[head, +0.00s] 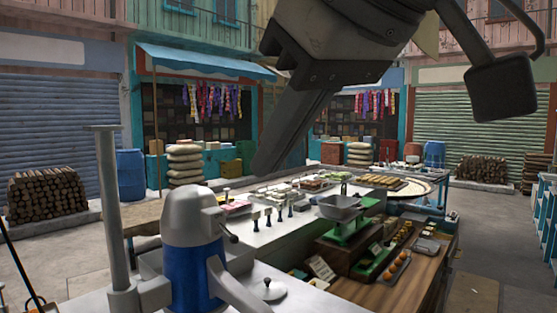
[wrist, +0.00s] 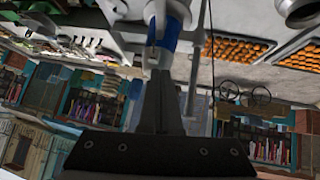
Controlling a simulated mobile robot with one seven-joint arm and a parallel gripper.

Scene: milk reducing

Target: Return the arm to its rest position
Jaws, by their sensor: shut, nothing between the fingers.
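My gripper (head: 264,168) hangs in the upper middle of the head view, held in the air above the counter. Its dark fingers are together, point down and to the left, and hold nothing. In the wrist view the shut fingers of my gripper (wrist: 155,82) stand upright in the picture, with the scene upside down behind them. Dark links of my arm fill the top right of the head view. The fingers are apart from the counter and its goods.
A blue and silver machine (head: 193,255) stands close at the front left. Behind it are a metal counter (head: 262,236), a green scale (head: 345,225) and a wooden counter (head: 385,296) with small goods. A blue barrel (head: 131,175) stands far left. Air around the gripper looks clear.

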